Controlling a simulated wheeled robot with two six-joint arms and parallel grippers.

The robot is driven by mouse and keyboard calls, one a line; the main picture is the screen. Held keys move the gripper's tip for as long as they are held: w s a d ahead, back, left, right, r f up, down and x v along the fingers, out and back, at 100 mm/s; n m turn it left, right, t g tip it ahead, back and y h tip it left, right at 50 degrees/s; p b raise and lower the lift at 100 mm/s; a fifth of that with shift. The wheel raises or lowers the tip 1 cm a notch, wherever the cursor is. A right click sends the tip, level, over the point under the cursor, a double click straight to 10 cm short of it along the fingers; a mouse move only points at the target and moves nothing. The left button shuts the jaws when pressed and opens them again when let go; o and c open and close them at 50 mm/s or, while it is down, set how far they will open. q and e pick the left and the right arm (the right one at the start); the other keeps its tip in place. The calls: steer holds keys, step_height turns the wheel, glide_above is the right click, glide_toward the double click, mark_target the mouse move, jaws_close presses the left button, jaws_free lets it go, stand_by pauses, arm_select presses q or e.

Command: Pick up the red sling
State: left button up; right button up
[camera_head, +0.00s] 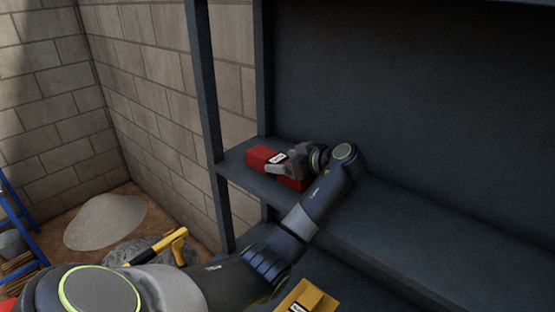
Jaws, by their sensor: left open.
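The red sling (259,156) is a red block-like bundle with a white label, lying on the dark shelf (385,235) near its left end. My left gripper (278,167) is at the sling, with its fingers over the middle of it and partly covering it. The fingers are open. Whether they touch the sling cannot be told. My right gripper is out of view.
Dark upright posts (205,85) frame the shelf's left end. A yellow object (306,298) lies below the shelf. A yellow-handled tool (172,245), a grey heap (105,220) and a blue ladder-like frame (18,215) stand at the left. The shelf's right side is bare.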

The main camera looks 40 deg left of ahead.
arm_select(q)
steer(key=shift+a+f, duration=0.15)
steer(key=shift+a, duration=0.2)
steer(key=shift+w+d, duration=0.1)
steer(key=shift+c, duration=0.9)
steer(key=c, duration=1.2)
